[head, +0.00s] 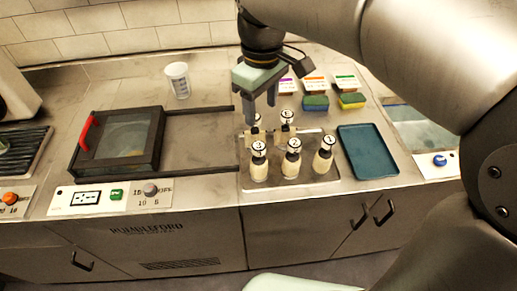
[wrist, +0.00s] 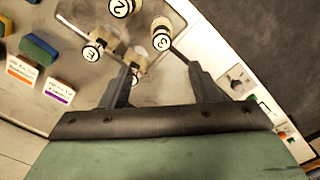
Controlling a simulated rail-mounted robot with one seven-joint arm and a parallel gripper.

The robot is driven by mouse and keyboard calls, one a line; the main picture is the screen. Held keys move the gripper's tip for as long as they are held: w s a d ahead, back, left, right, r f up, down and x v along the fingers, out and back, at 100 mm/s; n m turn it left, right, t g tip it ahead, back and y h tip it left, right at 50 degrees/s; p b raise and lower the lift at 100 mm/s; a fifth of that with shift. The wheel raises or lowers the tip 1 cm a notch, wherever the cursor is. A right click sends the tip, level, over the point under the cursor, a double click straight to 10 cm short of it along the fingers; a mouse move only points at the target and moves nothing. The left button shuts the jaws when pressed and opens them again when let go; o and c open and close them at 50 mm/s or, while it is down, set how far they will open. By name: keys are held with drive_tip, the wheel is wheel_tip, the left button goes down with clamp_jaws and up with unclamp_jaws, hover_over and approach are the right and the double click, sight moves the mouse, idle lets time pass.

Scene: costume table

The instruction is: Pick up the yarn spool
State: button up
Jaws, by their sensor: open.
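I cannot make out anything that is clearly a yarn spool. Several cream, bottle-like pieces with dark necks and white numbered caps stand upright on a metal tray (head: 315,181). The front row has a left piece (head: 259,170), a middle piece (head: 291,167) and a right piece (head: 323,163); more pieces stand behind, partly hidden. My gripper (head: 261,112) is open, pointing down above the tray's back left part. In the wrist view, my open gripper (wrist: 160,70) has a piece numbered 3 (wrist: 161,36) beyond its fingertips and a cream piece (wrist: 134,60) by the left finger. I see nothing held.
A blue tray (head: 368,152) lies right of the pieces. Sponges (head: 316,103) and small cards (head: 314,83) are behind. A dark framed box with a red handle (head: 89,131) is left, a clear cup (head: 177,80) behind it. The counter between is mostly bare.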

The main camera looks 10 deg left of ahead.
sight(259, 145)
wheel_tip(259, 145, down, 10)
drive_tip(key=shift+d+f+p, duration=0.1)
drive_tip(key=shift+p, duration=0.45)
drive_tip(key=shift+a+f+p, duration=0.15)
drive_tip(key=shift+f+p, duration=0.2)
drive_tip(key=shift+f, duration=0.95)
drive_tip(key=shift+a+f+p, duration=0.15)
drive_tip(key=shift+f+p, duration=0.2)
drive_tip(key=shift+f, duration=0.95)
clamp_jaws()
